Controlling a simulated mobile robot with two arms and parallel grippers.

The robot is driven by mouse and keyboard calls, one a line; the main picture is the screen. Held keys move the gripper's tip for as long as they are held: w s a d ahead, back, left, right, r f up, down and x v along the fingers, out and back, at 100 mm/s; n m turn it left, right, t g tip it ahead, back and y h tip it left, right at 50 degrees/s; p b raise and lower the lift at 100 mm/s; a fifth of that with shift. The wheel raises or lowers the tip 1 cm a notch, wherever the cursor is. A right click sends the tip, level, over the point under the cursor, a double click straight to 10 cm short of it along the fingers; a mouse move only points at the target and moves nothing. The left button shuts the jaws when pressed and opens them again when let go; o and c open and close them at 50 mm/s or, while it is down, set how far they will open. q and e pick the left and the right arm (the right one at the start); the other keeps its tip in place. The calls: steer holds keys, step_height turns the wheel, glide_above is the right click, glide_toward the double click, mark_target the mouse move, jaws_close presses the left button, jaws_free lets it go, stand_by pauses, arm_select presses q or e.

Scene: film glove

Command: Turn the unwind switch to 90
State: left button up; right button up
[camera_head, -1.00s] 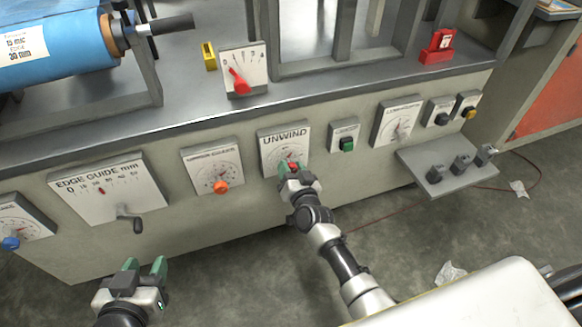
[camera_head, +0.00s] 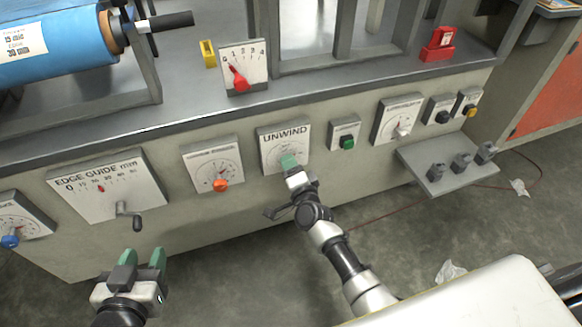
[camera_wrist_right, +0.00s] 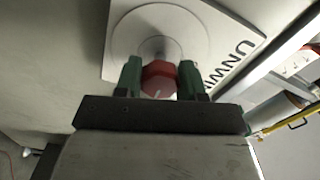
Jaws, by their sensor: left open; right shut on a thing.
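The unwind switch is a red knob (camera_wrist_right: 158,80) on a white dial plate labelled UNWIND (camera_head: 283,135), on the front of the machine. My right gripper (camera_head: 290,163) is at the dial's lower part and hides the knob in the head view. In the right wrist view my right gripper (camera_wrist_right: 160,82) is shut on the red knob, with a green finger on either side. The knob's pale mark points down in that view. The dial reading is too small to tell. My left gripper (camera_head: 143,262) is open and empty, below the edge guide panel (camera_head: 85,192).
An orange-knob dial (camera_head: 213,158) is left of the unwind plate, and a green switch (camera_head: 347,141) is right of it. A small shelf with black knobs (camera_head: 448,172) juts out at the right. The floor in front is clear between my arms.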

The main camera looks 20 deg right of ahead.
arm_select(q)
steer(key=shift+w+r, duration=0.2)
steer(key=shift+r, duration=0.15)
arm_select(e)
steer(key=shift+m, duration=0.5)
arm_select(q)
steer(key=shift+t, duration=0.3)
steer(key=shift+d, duration=0.1)
arm_select(e)
steer(key=o, duration=0.9)
arm_select(q)
steer(key=shift+f, duration=0.1)
steer(key=shift+s, duration=0.1)
arm_select(e)
steer(key=shift+s, duration=0.15)
arm_select(q)
steer(key=s+a+f+g+y+p, duration=0.1)
steer(key=s+a+f+g+p, duration=0.1)
steer(key=s+f+g, duration=0.3)
steer(key=shift+s+a+f+g+y, duration=0.3)
steer(key=shift+s+g+y, duration=0.1)
steer(key=shift+g, duration=0.4)
arm_select(e)
steer(key=s, duration=1)
steer(key=shift+s+d, duration=0.25)
steer(key=shift+s, duration=0.05)
